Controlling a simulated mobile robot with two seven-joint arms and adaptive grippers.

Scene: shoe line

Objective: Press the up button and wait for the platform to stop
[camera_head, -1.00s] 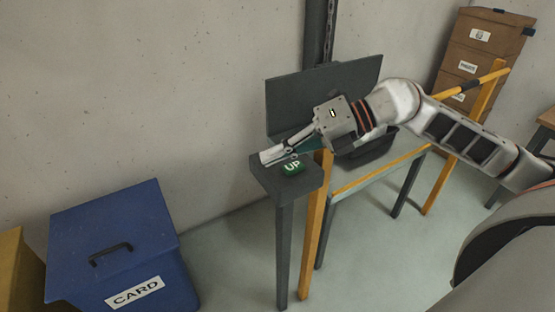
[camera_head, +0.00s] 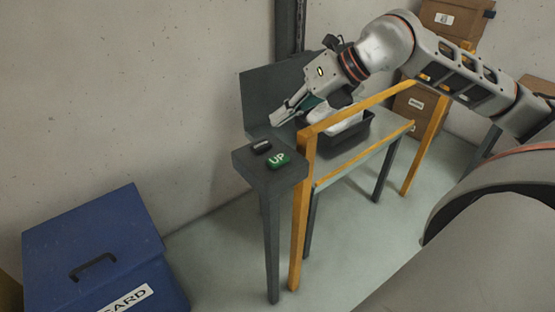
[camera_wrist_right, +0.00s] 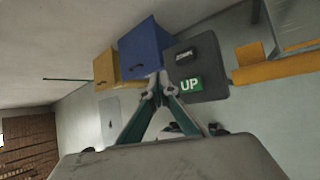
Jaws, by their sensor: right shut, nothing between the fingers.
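The green UP button (camera_head: 278,159) sits on top of a dark grey control post (camera_head: 270,180) in the head view. It also shows in the wrist view (camera_wrist_right: 190,85). My right gripper (camera_head: 278,119) is shut and empty, above and behind the button and apart from it. Its fingertips (camera_wrist_right: 155,84) meet in the wrist view, left of the button. The likely platform, with a black tray (camera_head: 358,136) holding something white, is behind the yellow frame, partly hidden by my arm. I cannot tell whether it is moving. My left gripper is not in view.
A small black button (camera_head: 262,147) lies beside UP; its label is unreadable. A yellow guard frame (camera_head: 300,225) stands right of the post. A dark upright panel (camera_head: 262,100) stands behind it. A blue CARD bin (camera_head: 95,240) is at lower left, with clear floor between.

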